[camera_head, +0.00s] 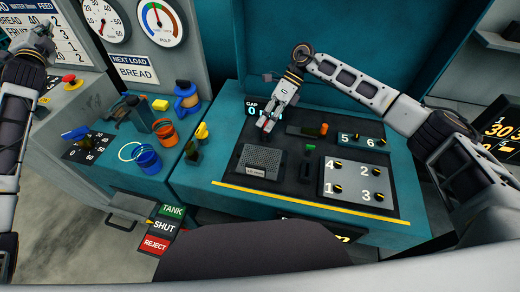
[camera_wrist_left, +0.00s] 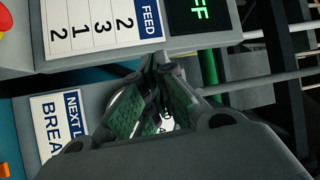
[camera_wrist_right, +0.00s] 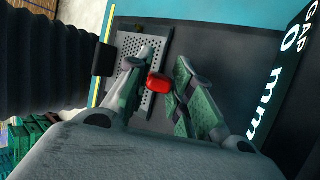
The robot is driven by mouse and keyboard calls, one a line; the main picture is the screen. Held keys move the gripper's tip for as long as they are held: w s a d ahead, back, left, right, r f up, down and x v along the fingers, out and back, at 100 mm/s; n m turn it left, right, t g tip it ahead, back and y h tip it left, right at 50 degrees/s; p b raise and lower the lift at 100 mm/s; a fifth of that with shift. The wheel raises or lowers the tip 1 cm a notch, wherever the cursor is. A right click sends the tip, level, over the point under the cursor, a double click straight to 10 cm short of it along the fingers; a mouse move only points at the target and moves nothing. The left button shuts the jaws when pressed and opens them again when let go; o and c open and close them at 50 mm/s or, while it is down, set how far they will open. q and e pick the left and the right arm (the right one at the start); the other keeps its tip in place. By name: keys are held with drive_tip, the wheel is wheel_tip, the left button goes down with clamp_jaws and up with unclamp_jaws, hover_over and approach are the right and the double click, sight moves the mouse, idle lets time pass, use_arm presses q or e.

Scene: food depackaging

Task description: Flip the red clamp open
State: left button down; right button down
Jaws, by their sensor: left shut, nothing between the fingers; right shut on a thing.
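The red clamp (camera_wrist_right: 158,82) shows in the right wrist view as a small red block between my right fingertips, in front of a perforated metal plate (camera_wrist_right: 150,55). My right gripper (camera_wrist_right: 155,80) is shut on it. In the head view the right gripper (camera_head: 268,122) reaches down over the back left of the black panel, and its fingers largely hide the clamp. My left gripper (camera_head: 42,38) is at the upper left, far from the clamp. In the left wrist view the left gripper (camera_wrist_left: 152,62) is shut and empty.
The perforated plate (camera_head: 260,157) lies in front of the right gripper. Numbered knobs sit on a grey plate (camera_head: 352,182) to the right. A small red-orange knob (camera_head: 323,129) stands behind it. Blue and orange cups (camera_head: 150,160) stand on the left counter.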

use_arm(q)
drive_tip(key=s+d+f+m+g+h, duration=0.15)
drive_tip(key=d+f+m, duration=0.3)
drive_tip(key=d, duration=0.85)
drive_tip(key=s+d+f+m+g+h, duration=0.1)
drive_tip(key=d+f+m+g+h, duration=0.3)
drive_tip(key=d, duration=0.9)
drive_tip(key=s+d+f+m+g+h, duration=0.1)
drive_tip(key=s+d+f+m, duration=0.15)
drive_tip(key=d+f, duration=0.65)
drive_tip(key=s+d+f+m+g+h, duration=0.1)
drive_tip(key=s+d+m, duration=0.4)
drive_tip(key=d, duration=0.4)
drive_tip(key=s+d+f+m+g, duration=0.1)
drive_tip(key=s+d+m+g, duration=0.15)
drive_tip(key=s+d, duration=0.55)
drive_tip(key=s+d+f+m+g, duration=0.2)
drive_tip(key=s+d+m, duration=0.6)
drive_tip(key=s, duration=0.6)
drive_tip(key=shift+s+d+f+g, duration=0.2)
drive_tip(key=shift+d+g, duration=0.1)
drive_tip(key=shift+d, duration=0.2)
drive_tip(key=shift+w+m, duration=0.15)
drive_tip(key=shift+m, duration=0.1)
